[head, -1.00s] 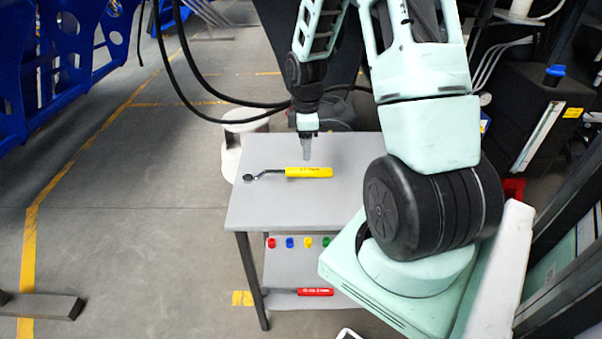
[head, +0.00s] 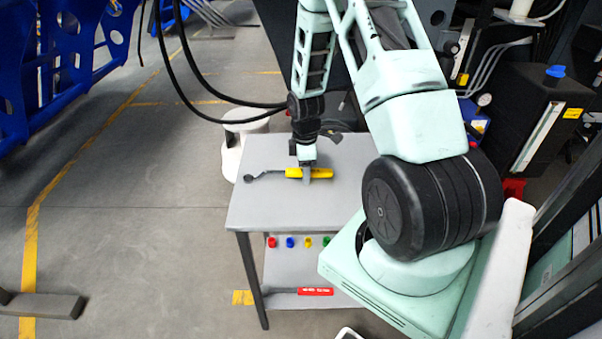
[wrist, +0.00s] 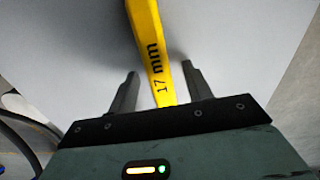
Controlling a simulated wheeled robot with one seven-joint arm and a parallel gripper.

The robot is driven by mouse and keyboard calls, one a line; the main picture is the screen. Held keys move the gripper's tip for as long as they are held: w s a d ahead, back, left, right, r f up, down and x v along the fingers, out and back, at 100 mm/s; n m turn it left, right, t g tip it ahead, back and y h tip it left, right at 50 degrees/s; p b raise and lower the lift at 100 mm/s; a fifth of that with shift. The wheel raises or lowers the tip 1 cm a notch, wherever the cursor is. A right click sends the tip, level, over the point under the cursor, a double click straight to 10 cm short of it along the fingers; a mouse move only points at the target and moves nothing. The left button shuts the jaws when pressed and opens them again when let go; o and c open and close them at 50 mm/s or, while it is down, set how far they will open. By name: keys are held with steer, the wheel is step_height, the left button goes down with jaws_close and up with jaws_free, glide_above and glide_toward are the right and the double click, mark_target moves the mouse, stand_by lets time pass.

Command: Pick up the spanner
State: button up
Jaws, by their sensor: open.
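The spanner (head: 293,173) lies on the grey table top, with a yellow handle and a dark ring end pointing left in the head view. In the wrist view my gripper (wrist: 158,85) is open, with one finger on each side of the handle and a gap to each. I cannot tell exactly how high the fingertips are above the table.
The table (head: 275,208) has clear room around the spanner. A lower shelf (head: 280,265) holds several small coloured pieces and a red-handled tool (head: 315,291). A dark cabinet (head: 530,110) stands at the right.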

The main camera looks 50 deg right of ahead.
jaws_close()
steer(key=shift+r, duration=0.1)
step_height(320, 180, up, 10)
steer(key=c, duration=0.7)
jaws_free()
steer(key=shift+c, duration=0.2)
jaws_close()
